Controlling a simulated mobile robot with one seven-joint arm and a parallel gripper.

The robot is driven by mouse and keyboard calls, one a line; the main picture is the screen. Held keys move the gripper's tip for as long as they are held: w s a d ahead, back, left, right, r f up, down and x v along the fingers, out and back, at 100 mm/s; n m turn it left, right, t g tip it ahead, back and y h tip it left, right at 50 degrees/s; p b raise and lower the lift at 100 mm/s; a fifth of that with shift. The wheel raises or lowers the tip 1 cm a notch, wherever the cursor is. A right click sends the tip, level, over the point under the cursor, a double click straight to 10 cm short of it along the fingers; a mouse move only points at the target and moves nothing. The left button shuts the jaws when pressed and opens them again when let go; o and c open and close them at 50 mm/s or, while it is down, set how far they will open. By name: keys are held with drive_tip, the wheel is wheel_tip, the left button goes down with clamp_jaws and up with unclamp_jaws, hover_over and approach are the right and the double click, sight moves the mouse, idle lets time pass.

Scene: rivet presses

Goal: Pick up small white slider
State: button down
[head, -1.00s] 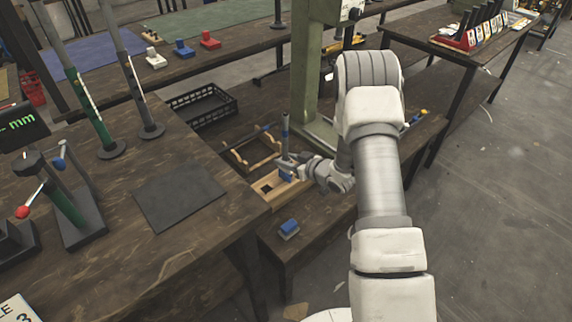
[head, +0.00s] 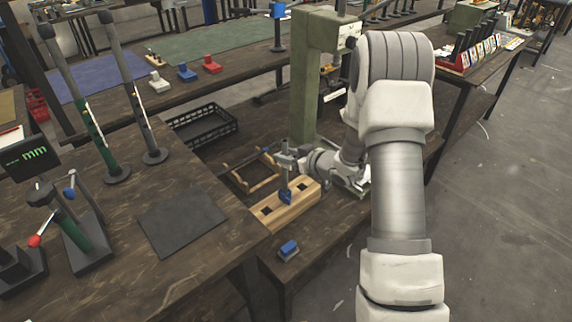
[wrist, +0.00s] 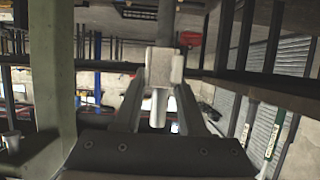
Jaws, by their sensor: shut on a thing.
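A small white block with a knob (head: 158,83) stands on the far bench, left of a blue one (head: 187,73) and a red one (head: 211,65); it looks like the white slider. My gripper (head: 289,158) is far from it, above a wooden block (head: 308,199) on the low bench. It is shut at the upper part of an upright grey rod (head: 285,178) with a blue lower end at the wooden block. In the wrist view a pale block (wrist: 164,67) sits between my fingers, with a pale cylinder below. I cannot tell whether the rod touches the wooden block.
A green press column (head: 306,85) stands right behind my gripper. A black crate (head: 236,126) lies behind to the left. A small blue-topped block (head: 288,248) lies near the low bench's front. The near bench holds a dark mat (head: 182,220) and tall gauges.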

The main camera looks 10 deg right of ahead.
wheel_tip(320, 180, up, 16)
drive_tip(key=p, duration=0.4)
drive_tip(key=shift+r+p, duration=0.2)
drive_tip(key=shift+p, duration=0.2)
